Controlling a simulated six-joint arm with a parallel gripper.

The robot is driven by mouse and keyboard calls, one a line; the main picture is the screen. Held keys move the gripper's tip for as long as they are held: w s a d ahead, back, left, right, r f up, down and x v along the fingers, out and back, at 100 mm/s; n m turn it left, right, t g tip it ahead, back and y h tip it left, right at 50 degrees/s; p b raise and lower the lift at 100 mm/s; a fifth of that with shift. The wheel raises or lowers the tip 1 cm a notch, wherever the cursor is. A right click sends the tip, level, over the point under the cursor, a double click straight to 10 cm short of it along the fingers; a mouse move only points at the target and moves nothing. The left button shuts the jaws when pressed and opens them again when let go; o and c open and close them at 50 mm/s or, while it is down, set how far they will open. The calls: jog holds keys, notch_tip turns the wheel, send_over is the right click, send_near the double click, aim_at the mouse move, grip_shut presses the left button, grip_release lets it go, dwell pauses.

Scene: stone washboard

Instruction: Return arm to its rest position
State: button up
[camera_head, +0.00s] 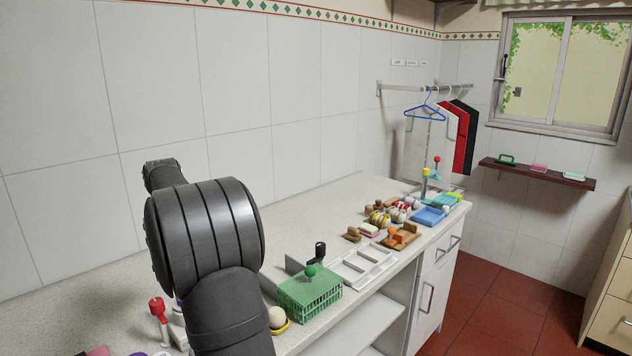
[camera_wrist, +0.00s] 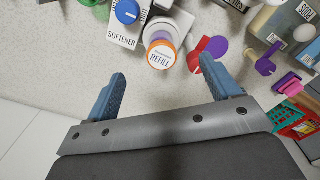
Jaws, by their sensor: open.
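My gripper (camera_wrist: 163,80) shows in the wrist view with its two blue fingers spread wide apart. Nothing is between the fingers. It points over the speckled stone counter (camera_wrist: 85,50), with a jar with an orange-rimmed lid marked REFILL (camera_wrist: 161,54) just beyond the fingertips and apart from them. In the head view my dark arm stands at the left over the counter (camera_head: 335,205); the gripper is hidden there.
In the wrist view a SOFTENER carton (camera_wrist: 125,20), red and purple flat pieces (camera_wrist: 203,52) and a purple scoop (camera_wrist: 260,62) lie near. In the head view a green basket (camera_head: 310,295), a white divided tray (camera_head: 363,266) and a blue tray (camera_head: 429,216) line the counter.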

notch_tip(320, 180, down, 11)
jog(key=shift+r, duration=0.1)
dwell(0.3)
jog(key=shift+o, duration=0.2)
jog(key=o, duration=0.4)
jog(key=s+d+r+n+y, duration=0.1)
jog(key=s+r+n, duration=0.25)
jog(key=r, duration=0.35)
jog(key=s+d+r+n+t+y, duration=0.1)
jog(key=s+r+n+y, duration=0.1)
jog(key=r+n, duration=0.3)
jog(key=s+d+r+n+y, duration=0.1)
jog(key=s+r+n, duration=0.1)
jog(key=r, duration=0.6)
jog(key=x, duration=1)
jog(key=shift+a, duration=0.2)
jog(key=v, duration=1)
jog(key=shift+d+f, duration=0.1)
jog(key=shift+d, duration=0.1)
